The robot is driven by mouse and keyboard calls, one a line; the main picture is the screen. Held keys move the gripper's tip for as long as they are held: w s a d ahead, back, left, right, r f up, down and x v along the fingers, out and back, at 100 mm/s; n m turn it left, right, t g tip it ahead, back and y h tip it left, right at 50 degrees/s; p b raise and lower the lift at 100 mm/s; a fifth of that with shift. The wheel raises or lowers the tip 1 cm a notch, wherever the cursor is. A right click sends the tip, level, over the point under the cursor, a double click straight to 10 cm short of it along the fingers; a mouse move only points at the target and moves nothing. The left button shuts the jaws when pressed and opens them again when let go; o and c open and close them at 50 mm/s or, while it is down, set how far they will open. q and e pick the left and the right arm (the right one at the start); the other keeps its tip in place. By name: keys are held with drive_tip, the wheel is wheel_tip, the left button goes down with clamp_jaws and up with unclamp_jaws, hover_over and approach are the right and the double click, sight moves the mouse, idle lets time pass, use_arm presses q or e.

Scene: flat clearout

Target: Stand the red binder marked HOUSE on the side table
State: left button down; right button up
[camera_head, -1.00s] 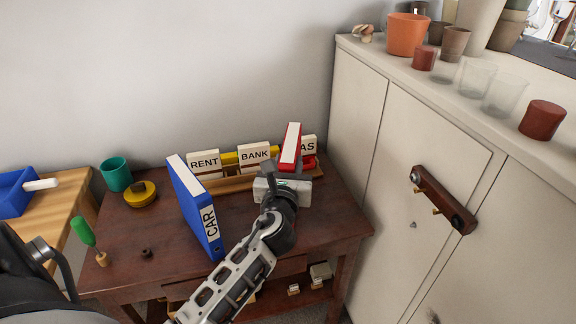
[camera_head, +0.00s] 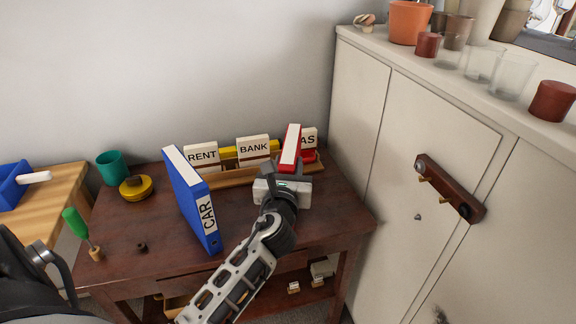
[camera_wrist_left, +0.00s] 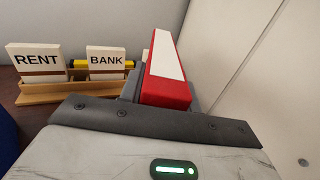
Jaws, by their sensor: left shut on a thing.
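The red binder (camera_head: 291,146) with a white top stands upright above or on the right part of the dark side table (camera_head: 150,262), in front of the card rack. My left gripper (camera_head: 283,178) is shut on it from the near side. It also shows in the left wrist view (camera_wrist_left: 168,70), between the dark fingers. Its lower part is hidden behind my gripper, so I cannot tell whether it touches the table. No HOUSE marking is visible. My right gripper is not in view.
A blue binder marked CAR (camera_head: 192,200) stands left of my left gripper. The wooden rack (camera_head: 235,177) holds cards RENT (camera_head: 203,157) and BANK (camera_head: 253,149). A teal cup (camera_head: 111,167) and yellow tin (camera_head: 136,187) are at the left. A white cabinet (camera_head: 400,150) rises close on the right.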

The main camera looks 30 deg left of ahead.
use_arm(q)
drive_tip(key=shift+f+b, duration=0.35)
drive_tip(key=shift+f, duration=0.1)
drive_tip(key=c, duration=1)
unclamp_jaws()
drive_tip(key=shift+o, duration=0.4)
drive_tip(key=shift+f, duration=0.1)
